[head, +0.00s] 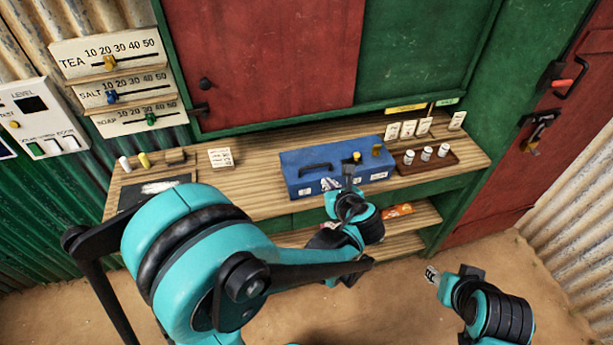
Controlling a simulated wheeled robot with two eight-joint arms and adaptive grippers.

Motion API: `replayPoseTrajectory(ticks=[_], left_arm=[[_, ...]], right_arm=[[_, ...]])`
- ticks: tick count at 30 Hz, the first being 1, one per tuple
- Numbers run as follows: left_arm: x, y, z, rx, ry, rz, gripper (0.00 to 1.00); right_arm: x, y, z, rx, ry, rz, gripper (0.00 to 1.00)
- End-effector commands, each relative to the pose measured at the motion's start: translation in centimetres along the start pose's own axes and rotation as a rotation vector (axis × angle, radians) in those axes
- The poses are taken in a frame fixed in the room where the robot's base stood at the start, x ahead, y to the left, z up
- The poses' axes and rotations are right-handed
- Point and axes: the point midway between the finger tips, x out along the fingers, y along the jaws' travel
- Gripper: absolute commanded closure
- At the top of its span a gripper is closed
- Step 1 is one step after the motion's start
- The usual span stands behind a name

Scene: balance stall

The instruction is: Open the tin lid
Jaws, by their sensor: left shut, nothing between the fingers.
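The blue tin (300,180) stands on the wooden counter, with its lid down as far as I can see. A dark handle lies on the left part of its top, and a small yellow knob (357,156) and a brass-coloured piece (376,150) show toward its right. My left gripper (347,178) is at the tin's front face, with its fingers shut and empty. Whether the fingers touch the tin I cannot tell. My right gripper (432,274) is over the floor at the lower right, away from the tin; its fingers are too small to read.
A brown tray (447,160) with several small white jars stands right of the tin. A white card (221,157), small bottles and a dark slate (130,196) lie to the left. Price slider boards (113,62) hang on the left wall. A shelf (424,213) is below the counter.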

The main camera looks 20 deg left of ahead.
Motion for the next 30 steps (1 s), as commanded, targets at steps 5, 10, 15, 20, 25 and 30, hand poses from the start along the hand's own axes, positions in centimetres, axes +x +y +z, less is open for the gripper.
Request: replayPoseTrajectory(ticks=[5,10,15,20,25,30], left_arm=[[1.5,-0.2,-0.1,0.038,-0.012,0.005,1.0],[4.5,-0.1,-0.2,0.034,-0.01,0.005,1.0],[7.5,-0.1,-0.1,0.034,-0.01,0.005,1.0],[9.4,-0.2,0.0,0.033,-0.01,0.002,1.0],[10.1,-0.1,0.1,0.034,-0.01,0.003,1.0],[10.1,-0.2,0.1,0.034,-0.01,0.002,1.0]], right_arm=[[0.4,0.0,0.3,0.0,0.0,0.0,0.6],[1.2,0.0,0.9,0.0,0.0,0.0,0.6],[1.9,0.0,1.3,0.0,0.0,0.0,0.6],[2.2,0.0,1.6,0.0,0.0,0.0,0.6],[2.3,0.0,1.7,0.0,0.0,0.0,0.6],[2.3,0.0,1.6,0.0,0.0,0.0,0.6]])
